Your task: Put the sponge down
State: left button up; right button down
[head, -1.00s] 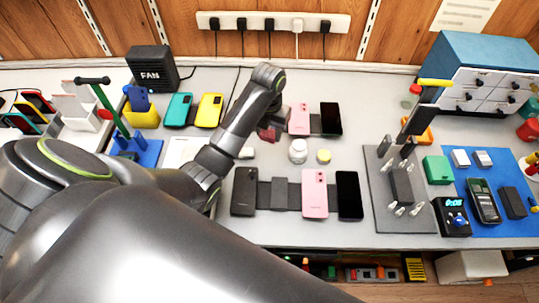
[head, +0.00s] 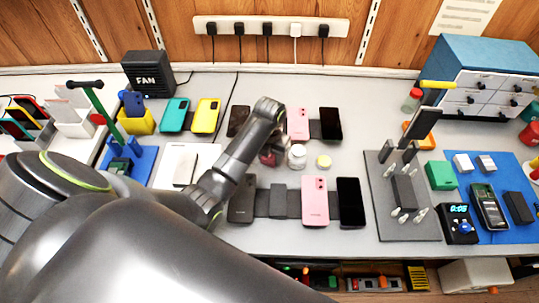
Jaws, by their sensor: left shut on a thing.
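My left gripper (head: 268,157) is low over the middle of the table, beside the left side of a small white jar (head: 297,156). It is shut on the sponge, of which little or nothing can be made out behind the arm and fingers. Dark red shows at the gripper's tip. I cannot tell whether the sponge touches the table. My right gripper is not in view.
Phones lie in a back row, with a pink one (head: 298,124), and a front row, with another pink one (head: 315,201). A grey tool mat (head: 372,215) lies to the right.

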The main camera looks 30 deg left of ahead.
aim_at(270, 157)
pick_arm(q)
jog(key=shift+f, duration=0.15)
jog(key=o, duration=0.9)
jog(key=shift+r, duration=0.2)
notch_tip(270, 157, up, 6)
jog(key=shift+r, duration=0.15)
jog(key=shift+r+p, duration=2.15)
jog(key=shift+r, duration=0.7)
